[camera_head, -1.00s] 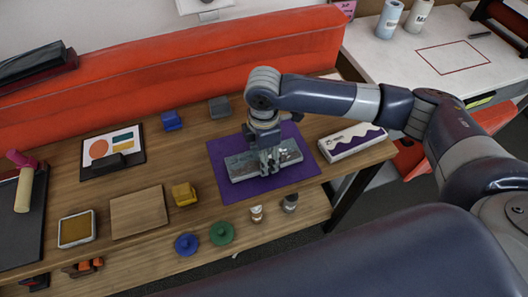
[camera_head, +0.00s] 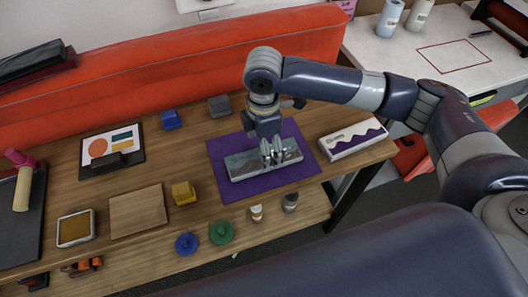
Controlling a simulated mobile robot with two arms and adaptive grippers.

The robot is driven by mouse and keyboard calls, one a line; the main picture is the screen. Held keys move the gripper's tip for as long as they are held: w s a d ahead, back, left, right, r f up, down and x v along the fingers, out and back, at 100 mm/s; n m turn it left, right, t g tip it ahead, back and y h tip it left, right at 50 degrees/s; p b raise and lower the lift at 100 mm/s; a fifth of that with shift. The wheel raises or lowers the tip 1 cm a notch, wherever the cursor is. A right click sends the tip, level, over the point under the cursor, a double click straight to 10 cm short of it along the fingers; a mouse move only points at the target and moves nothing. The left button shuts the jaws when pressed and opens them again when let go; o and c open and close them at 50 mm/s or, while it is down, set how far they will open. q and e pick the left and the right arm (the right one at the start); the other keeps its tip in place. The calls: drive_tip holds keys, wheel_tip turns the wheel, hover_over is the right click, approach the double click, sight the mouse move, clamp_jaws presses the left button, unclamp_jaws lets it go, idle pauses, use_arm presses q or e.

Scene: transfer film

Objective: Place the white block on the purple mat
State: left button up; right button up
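A long pale grey-white block (camera_head: 245,169) lies flat on the purple mat (camera_head: 225,192), inside its edges. My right gripper (camera_head: 272,155) points down over the block, right of its middle. Its two fingers show a small gap between them and look open. They hide part of the block, and whether they touch it is hard to tell. My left gripper is not in view.
A white box with a dark purple wave (camera_head: 352,140) lies right of the mat. Blue (camera_head: 171,119), grey (camera_head: 219,106) and yellow (camera_head: 184,193) blocks stand to the left and behind. Small jars (camera_head: 256,212) and round knobs (camera_head: 221,232) sit on the lower shelf.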

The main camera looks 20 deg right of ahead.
wheel_tip(320, 180, up, 8)
drive_tip(key=shift+r+b, duration=0.2)
drive_tip(key=shift+b, duration=0.15)
